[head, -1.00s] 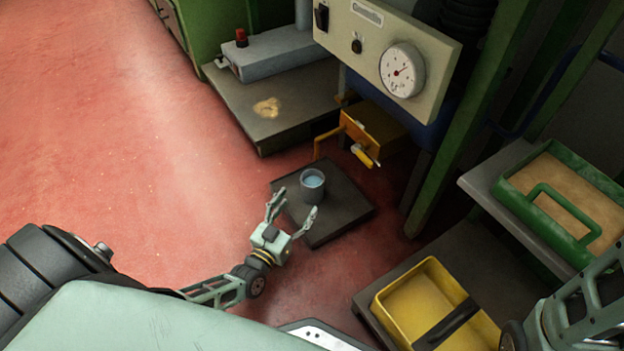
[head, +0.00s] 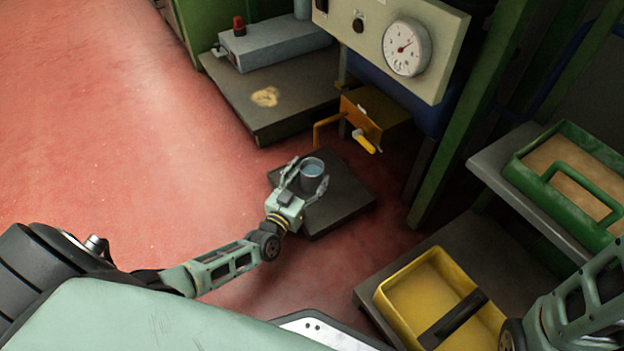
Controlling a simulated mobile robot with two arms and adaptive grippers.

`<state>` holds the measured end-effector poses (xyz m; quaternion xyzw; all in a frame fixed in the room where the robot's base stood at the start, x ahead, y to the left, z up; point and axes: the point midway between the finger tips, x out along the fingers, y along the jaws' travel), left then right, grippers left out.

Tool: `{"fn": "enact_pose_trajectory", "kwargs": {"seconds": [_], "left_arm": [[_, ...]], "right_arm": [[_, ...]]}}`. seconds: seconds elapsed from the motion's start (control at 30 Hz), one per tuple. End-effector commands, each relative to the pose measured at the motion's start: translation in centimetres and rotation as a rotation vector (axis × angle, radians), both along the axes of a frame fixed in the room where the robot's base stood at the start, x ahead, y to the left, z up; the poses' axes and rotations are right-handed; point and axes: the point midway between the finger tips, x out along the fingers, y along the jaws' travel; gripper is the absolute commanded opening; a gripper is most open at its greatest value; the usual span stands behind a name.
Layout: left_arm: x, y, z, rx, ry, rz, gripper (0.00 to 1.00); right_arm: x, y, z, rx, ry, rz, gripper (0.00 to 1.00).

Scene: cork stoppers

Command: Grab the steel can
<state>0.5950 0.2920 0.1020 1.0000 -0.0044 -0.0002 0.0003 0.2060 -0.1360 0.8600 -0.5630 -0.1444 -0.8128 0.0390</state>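The steel can (head: 312,172) is a small grey cup-like can with bluish contents. It stands upright on a dark square slab (head: 345,205) on the red floor. My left gripper (head: 306,180) is at the can, with one finger on its left side and the other on its front right side. The fingers are spread around the can; whether both touch it is too small to tell. My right gripper is out of the picture; only part of my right arm shows at the lower right.
A yellow crank box (head: 366,120) stands just behind the slab, below a panel with a dial (head: 407,48). A yellow tray (head: 425,290) and a green tray (head: 530,150) are on the right. Red floor (head: 130,150) lies open on the left.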

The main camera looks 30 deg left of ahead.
Motion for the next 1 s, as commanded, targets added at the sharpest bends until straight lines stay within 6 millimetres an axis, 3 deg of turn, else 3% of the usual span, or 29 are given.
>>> {"fn": "enact_pose_trajectory", "kwargs": {"seconds": [0.53, 1.0], "left_arm": [[0.0, 0.0, 0.0, 0.0, 0.0, 0.0, 0.15], [0.2, 0.0, 1.3, 0.0, -0.001, -0.001, 0.15]], "right_arm": [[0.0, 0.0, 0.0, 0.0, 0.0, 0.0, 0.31], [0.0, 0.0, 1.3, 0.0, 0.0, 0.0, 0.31]]}}
